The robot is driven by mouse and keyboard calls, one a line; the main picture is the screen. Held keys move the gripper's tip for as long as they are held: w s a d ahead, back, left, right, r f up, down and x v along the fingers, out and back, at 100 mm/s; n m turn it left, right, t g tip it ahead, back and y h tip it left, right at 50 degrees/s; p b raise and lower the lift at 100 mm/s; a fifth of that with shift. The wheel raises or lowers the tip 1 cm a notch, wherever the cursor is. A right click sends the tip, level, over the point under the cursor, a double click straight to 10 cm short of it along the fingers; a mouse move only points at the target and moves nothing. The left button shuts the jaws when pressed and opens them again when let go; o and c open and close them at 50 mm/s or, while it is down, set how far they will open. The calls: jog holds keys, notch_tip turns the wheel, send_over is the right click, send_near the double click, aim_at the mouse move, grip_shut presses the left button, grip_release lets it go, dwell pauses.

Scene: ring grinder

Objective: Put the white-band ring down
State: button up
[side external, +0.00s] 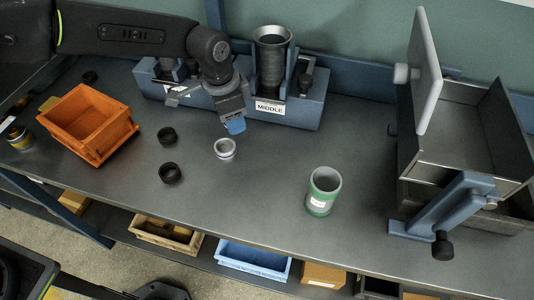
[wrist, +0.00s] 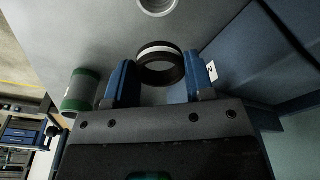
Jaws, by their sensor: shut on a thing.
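The white-band ring (wrist: 160,64) is dark with a pale stripe around it. In the wrist view it sits between the two blue fingers of my gripper (wrist: 161,82), which is shut on it. In the side view my gripper (side external: 236,125) points down over the bench in front of the block labelled MIDDLE. The held ring is hidden there behind the blue fingertip. I cannot tell whether it touches the bench.
A silver ring (side external: 225,149) lies close by on the bench. Two black rings, (side external: 167,136) and (side external: 170,173), lie left of it. An orange bin (side external: 88,122) stands at left, a green-white cup (side external: 323,190) at right. The blue fixture (side external: 305,108) is behind; the front middle is clear.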

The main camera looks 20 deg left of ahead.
send_over(268, 161)
notch_tip(268, 161, down, 5)
jog(key=shift+a, duration=0.1)
jog(key=shift+f, duration=1.95)
jog(key=o, duration=0.9)
jog(key=shift+f, duration=0.15)
jog(key=shift+o, duration=0.2)
notch_tip(268, 161, up, 12)
jog(key=s+a, duration=0.1)
jog(key=shift+a, duration=0.1)
